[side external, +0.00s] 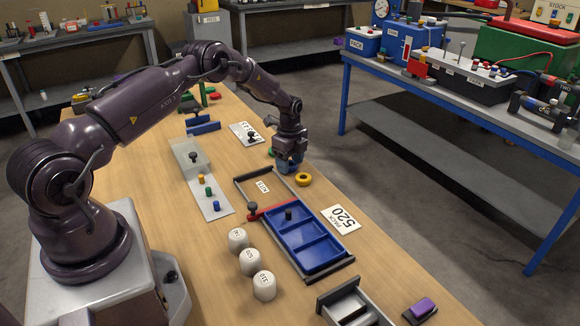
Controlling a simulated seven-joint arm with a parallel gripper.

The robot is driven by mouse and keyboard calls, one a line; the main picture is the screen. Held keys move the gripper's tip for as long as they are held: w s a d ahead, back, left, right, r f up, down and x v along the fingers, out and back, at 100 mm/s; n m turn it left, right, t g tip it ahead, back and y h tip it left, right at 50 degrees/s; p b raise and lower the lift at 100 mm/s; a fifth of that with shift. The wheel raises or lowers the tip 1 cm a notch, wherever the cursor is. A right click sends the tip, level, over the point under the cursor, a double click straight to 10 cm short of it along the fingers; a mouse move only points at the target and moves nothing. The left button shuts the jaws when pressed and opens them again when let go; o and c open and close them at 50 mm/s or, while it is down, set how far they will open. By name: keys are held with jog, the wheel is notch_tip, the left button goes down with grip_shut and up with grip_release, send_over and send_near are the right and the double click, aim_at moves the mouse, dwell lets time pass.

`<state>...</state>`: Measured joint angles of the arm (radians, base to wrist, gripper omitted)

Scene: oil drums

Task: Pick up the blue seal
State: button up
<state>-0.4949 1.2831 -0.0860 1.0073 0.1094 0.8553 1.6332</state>
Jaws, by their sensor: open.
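I cannot tell for sure which thing is the blue seal. A yellow ring (303,179) lies flat on the table just right of my gripper. Part of a green piece (271,153) shows to the left of my gripper. My gripper (288,168) points down, low over the table, with bluish parts at its lower end. Whether a blue ring lies under or between its fingers is hidden at this angle.
A blue compartment tray (326,251) and a framed area with a label (262,187) lie in front of my gripper. Several white numbered cylinders (238,240) stand left of the tray. Blue blocks (204,128) lie behind.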

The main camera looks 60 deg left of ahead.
jog(key=c, duration=0.7)
